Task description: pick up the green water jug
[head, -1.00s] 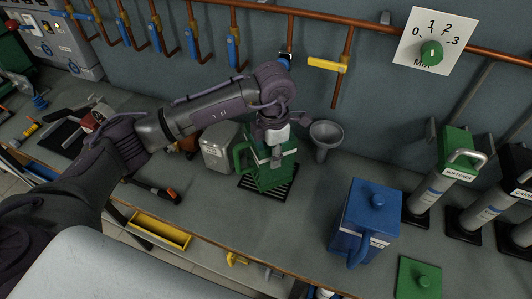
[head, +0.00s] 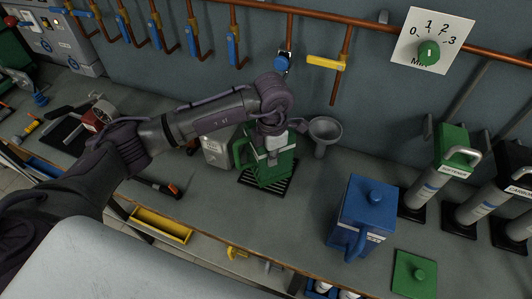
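The green water jug (head: 268,173) stands on a black slatted drain grate (head: 277,189) on the bench, in the middle of the head view. Its handle (head: 239,153) is on its left side. My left gripper (head: 272,155) points down at the top of the jug, overlapping its upper part. Its fingers are small and partly hidden, so I cannot tell whether they touch the jug or are closed. A green lid (head: 415,276) with a knob lies on the bench at the lower right. My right gripper is not in view.
A metal canister (head: 216,150) stands just left of the jug, a grey funnel (head: 325,131) just right of it. A lidded blue jug (head: 362,219) stands further right. A screwdriver (head: 163,188) lies at front left. Copper pipes with valves run along the back wall.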

